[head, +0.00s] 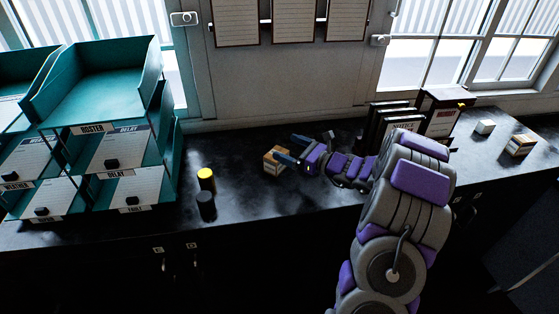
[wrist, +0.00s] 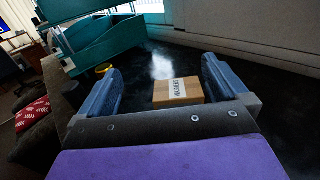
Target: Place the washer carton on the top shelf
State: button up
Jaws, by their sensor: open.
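A small brown carton (head: 272,165) with a pale printed label sits on the dark counter in the head view. It also shows in the wrist view (wrist: 178,93), between and slightly beyond my fingers; its label is too small to read surely. My gripper (head: 287,150) is open, its blue fingers at the carton's right side in the head view. In the wrist view the fingers (wrist: 160,72) stand wide, with gaps beside the carton. A teal rack (head: 95,85) with a open top tray stands at left. Another brown carton (head: 520,147) sits far right.
A yellow-topped cylinder (head: 206,180) and a dark cylinder (head: 206,204) stand between rack and carton. Dark upright binders (head: 392,125) and a white cube (head: 485,127) are on the right. Boards (head: 293,22) hang on the back wall. Counter around the carton is clear.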

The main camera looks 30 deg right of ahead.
jog(key=shift+m, duration=0.4)
jog(key=d+f, duration=0.2)
jog(key=f, duration=0.1)
jog(key=d+f, duration=0.1)
jog(key=f, duration=0.1)
jog(key=shift+d+b, duration=0.15)
jog(key=shift+b, duration=0.2)
jog(key=f, duration=0.1)
jog(key=a+f, duration=0.1)
jog(key=f, duration=0.1)
jog(key=shift+a+f, duration=0.15)
jog(key=shift+f, duration=0.05)
jog(key=shift+w+a+b, duration=0.3)
jog(key=shift+w+a, duration=0.45)
jog(key=shift+a, duration=0.15)
jog(key=shift+w, duration=0.8)
jog(key=x, duration=0.3)
jog(key=shift+w, duration=0.4)
jog(key=shift+w+a, duration=0.15)
jog(key=shift+a, duration=0.25)
jog(key=shift+d, duration=0.35)
jog(key=c, duration=0.7)
jog(key=shift+a, duration=0.1)
jog(key=c, duration=0.5)
jog(key=shift+r, duration=0.1)
